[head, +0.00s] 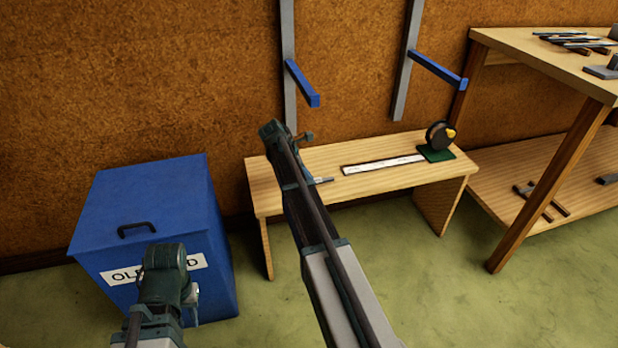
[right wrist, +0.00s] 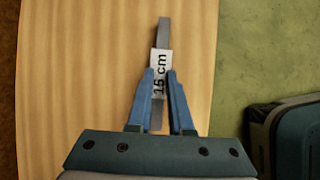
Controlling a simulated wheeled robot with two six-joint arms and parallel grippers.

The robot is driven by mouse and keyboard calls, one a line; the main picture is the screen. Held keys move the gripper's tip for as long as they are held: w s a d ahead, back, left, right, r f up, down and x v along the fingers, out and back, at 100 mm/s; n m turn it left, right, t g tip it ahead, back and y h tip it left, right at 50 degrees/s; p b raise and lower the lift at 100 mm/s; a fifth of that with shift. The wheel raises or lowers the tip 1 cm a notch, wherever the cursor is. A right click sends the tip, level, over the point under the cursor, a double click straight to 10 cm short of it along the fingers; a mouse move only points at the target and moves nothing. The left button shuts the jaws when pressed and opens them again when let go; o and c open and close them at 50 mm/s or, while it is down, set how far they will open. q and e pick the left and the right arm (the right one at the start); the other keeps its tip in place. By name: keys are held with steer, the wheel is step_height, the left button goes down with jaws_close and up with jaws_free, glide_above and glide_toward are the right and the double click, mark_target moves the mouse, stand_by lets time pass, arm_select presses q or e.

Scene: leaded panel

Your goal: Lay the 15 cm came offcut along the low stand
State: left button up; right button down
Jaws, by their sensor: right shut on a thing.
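The came offcut (right wrist: 163,35) is a thin grey strip with a white "15 cm" label. My right gripper (right wrist: 160,80) is shut on it near the label. In the right wrist view, the offcut lies lengthwise over the pale wooden top of the low stand (right wrist: 70,80); I cannot tell whether it touches. In the head view, the low stand (head: 300,160) is against the wall, and my right arm reaches over its left part, hiding most of that gripper. My left gripper (head: 190,303) is in front of the blue bin; its fingers are too unclear to judge.
A white ruler-like strip (head: 384,164) and a dark round reel on a green base (head: 437,153) occupy the stand's right part. A blue lidded bin (head: 140,200) stands left. Blue rack arms (head: 302,83) project above. A taller workbench (head: 545,50) is at right.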

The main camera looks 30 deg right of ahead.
steer(key=shift+f+b, duration=0.3)
steer(key=shift+f, duration=0.05)
stand_by(0.5)
steer(key=c, duration=0.7)
jaws_free()
steer(key=shift+c, duration=0.2)
steer(key=shift+r, duration=0.1)
steer(key=p+v, duration=1.2)
steer(key=v, duration=0.1)
steer(key=shift+a+r, duration=0.2)
steer(key=shift+r, duration=0.1)
